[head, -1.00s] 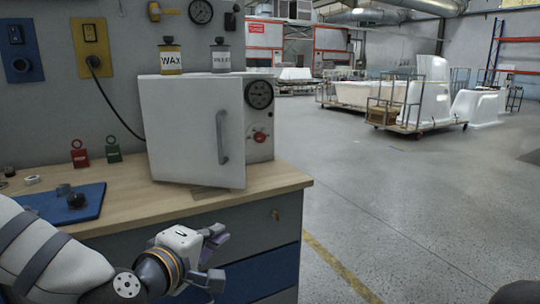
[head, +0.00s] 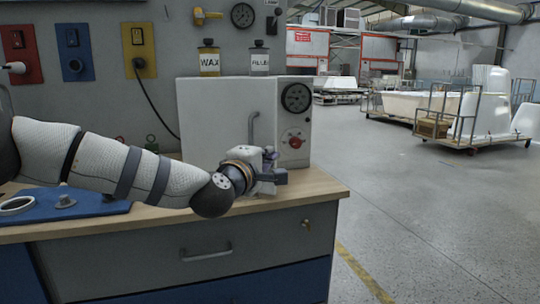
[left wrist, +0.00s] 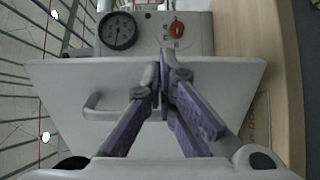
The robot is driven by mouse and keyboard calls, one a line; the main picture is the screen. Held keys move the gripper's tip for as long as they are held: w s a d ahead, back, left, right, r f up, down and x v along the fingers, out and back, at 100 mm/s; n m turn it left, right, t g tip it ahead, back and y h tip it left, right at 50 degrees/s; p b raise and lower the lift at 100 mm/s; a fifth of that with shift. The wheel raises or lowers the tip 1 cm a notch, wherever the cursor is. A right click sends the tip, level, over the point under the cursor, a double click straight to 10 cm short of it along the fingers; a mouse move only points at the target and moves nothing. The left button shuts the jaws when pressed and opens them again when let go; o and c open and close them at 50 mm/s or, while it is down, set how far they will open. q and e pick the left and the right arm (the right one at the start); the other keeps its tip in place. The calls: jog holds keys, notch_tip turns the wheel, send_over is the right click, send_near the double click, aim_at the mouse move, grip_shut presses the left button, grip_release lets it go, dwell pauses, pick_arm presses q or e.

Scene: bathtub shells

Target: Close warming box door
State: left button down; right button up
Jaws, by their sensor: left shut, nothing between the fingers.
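The white warming box (head: 225,85) stands on the workbench, with a gauge and a red knob on its right-hand panel. Its white door (head: 205,130) has a vertical bar handle (head: 253,128). In the left wrist view the door (left wrist: 225,80) fills the middle, and its free edge stands out in front of the gauge panel, so it looks partly open. My left gripper (head: 276,178) is in front of the door's lower right part, fingers shut and empty. The fingertips (left wrist: 165,75) show over the door near its free edge, beside the handle (left wrist: 110,110); contact cannot be told. My right gripper is out of view.
A wax tin (head: 209,62) and a filler tin (head: 259,62) stand on top of the box. A blue mat (head: 95,208) with small parts lies at the left of the wooden bench top (head: 310,187). Open floor (head: 430,220) lies to the right.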

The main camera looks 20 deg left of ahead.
pick_arm(q)
jog(key=shift+w, duration=0.6)
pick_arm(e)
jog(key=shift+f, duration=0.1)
